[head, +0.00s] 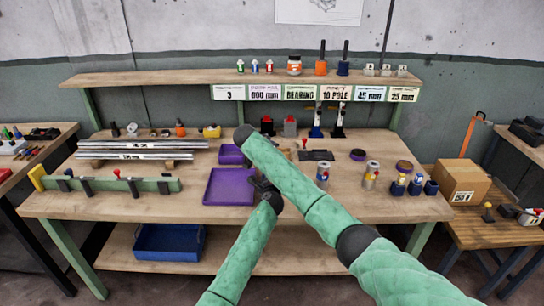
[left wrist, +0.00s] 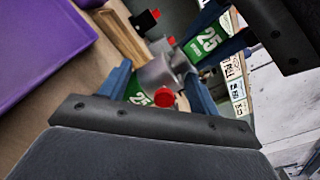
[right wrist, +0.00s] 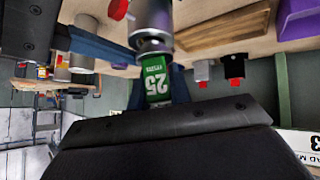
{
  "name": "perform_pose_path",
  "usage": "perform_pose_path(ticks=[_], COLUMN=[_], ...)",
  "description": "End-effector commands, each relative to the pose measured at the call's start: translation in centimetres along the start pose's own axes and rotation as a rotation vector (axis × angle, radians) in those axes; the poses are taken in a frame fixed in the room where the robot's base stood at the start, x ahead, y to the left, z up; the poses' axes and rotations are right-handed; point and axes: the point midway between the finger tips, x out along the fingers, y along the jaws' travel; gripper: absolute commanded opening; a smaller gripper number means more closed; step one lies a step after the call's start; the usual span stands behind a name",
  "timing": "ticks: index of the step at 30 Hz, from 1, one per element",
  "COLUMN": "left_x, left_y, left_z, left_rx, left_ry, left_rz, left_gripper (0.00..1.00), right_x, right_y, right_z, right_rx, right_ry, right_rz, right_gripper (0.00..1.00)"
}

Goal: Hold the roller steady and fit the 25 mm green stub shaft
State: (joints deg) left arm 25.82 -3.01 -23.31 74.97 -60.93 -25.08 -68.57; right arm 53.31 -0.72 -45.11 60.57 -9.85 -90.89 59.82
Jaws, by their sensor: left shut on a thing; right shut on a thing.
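My left gripper (head: 264,188) is over the bench, just right of the purple tray. In the left wrist view its blue fingers are shut on the grey roller (left wrist: 156,74); a red round piece (left wrist: 165,98) shows beside it. A green piece marked 25 (left wrist: 139,92) also shows there; whether it is fixed to the roller, I cannot tell. My right gripper (right wrist: 157,95) is shut on the green stub shaft (right wrist: 154,78), marked 25. The stub is in line with the grey roller (right wrist: 155,18), its end at or close to the roller's end. My right forearm hides this gripper in the head view.
The purple tray (head: 228,199) is empty. A purple bin (head: 231,154) stands behind it. Silver rails (head: 140,154) and a green rail fixture (head: 110,186) lie left. A shelf (head: 200,77) crosses the back.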

Motion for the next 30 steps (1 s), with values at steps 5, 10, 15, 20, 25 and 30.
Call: perform_pose_path(ticks=[5, 10, 15, 20, 25, 30], left_x=[-0.2, -0.2, -0.2, -0.2, -0.2, -0.2], left_y=[0.9, 0.9, 0.9, 0.9, 0.9, 0.9], left_z=[-0.7, -0.7, -0.7, -0.7, -0.7, -0.7], left_rx=[0.001, 0.001, 0.001, 0.001, 0.001, 0.001], left_ry=[0.008, 0.008, 0.008, 0.008, 0.008, 0.008], left_rz=[0.011, 0.011, 0.011, 0.011, 0.011, 0.011], left_gripper=[0.25, 0.25, 0.25, 0.25, 0.25, 0.25], right_x=[-1.8, -4.4, -6.8, -9.5, -12.2, -14.0], right_y=[-0.1, -0.1, -0.6, -1.2, -1.9, -2.3], right_z=[-1.5, -3.5, -2.4, 0.0, 2.5, 4.2], right_rx=[0.002, 0.002, -0.002, 0.000, -0.001, 0.000], right_ry=[0.002, 0.002, 0.000, 0.000, 0.000, 0.000], right_rz=[-0.002, -0.004, -0.005, -0.004, -0.005, -0.004], right_gripper=[0.00, 0.00, 0.00, 0.00, 0.00, 0.00])
